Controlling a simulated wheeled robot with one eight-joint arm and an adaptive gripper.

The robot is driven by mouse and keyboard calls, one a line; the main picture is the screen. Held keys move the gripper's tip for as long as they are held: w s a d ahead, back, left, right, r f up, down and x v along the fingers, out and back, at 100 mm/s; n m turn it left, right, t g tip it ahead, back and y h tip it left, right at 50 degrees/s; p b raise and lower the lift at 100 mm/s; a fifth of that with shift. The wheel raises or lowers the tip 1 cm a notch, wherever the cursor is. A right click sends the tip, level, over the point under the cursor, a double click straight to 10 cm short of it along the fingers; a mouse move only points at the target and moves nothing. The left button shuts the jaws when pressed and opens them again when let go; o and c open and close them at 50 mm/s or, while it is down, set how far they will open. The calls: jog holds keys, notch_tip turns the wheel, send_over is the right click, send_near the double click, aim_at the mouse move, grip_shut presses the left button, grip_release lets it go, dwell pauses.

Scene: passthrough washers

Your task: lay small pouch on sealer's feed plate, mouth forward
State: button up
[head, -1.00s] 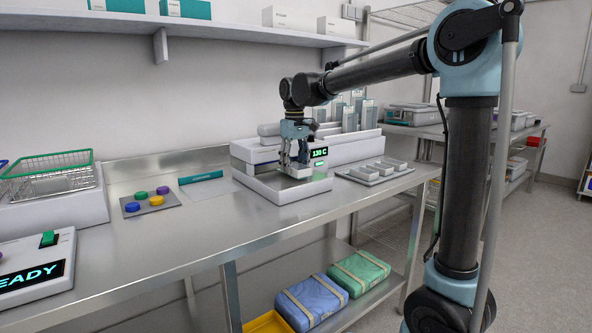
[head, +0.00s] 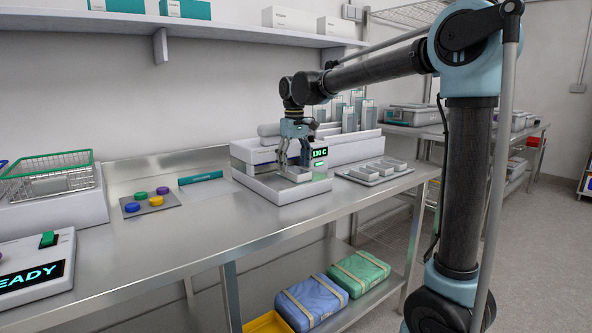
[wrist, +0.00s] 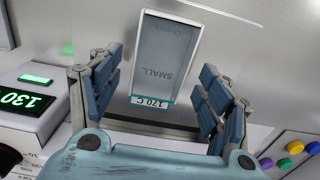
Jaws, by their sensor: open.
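The small pouch (wrist: 166,58) is a pale flat sleeve marked SMALL. In the wrist view it lies between my spread fingers, its print upside down and its teal-striped end marked 170 C nearest the palm. In the head view, the pouch (head: 296,175) is a small pale shape under my gripper (head: 293,165), on or just over the white feed plate (head: 284,197) of the sealer (head: 257,150). My fingers are open, apart from the pouch on both sides. The teal end points toward the sealer body. I cannot tell which end is the mouth.
The sealer display (head: 319,153) reads 130 C. A tray with small pale blocks (head: 374,172) stands right of the sealer. The front steel bench (head: 170,246) is clear.

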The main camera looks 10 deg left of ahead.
aim_at(294, 169)
notch_tip(294, 169, up, 10)
jog(key=s+d+f+m+t, duration=0.1)
jog(key=s+d+f+m, duration=0.3)
jog(key=d, duration=0.9)
jog(key=s+d+f, duration=0.3)
jog(key=d+f, duration=0.3)
jog(key=d, duration=0.7)
jog(key=s+d+f+m, duration=0.2)
jog(key=s+d+f, duration=0.5)
jog(key=f, duration=0.4)
jog(key=s+d+f+m+t, duration=0.1)
jog(key=s+d+f+m, duration=0.2)
jog(key=s+d+f, duration=0.5)
notch_tip(294, 169, down, 3)
jog(key=shift+s+f+m, duration=0.2)
jog(key=shift+s+m, duration=0.1)
jog(key=shift+s, duration=0.4)
jog(key=shift+w+f, duration=0.2)
jog(key=shift+w, duration=0.3)
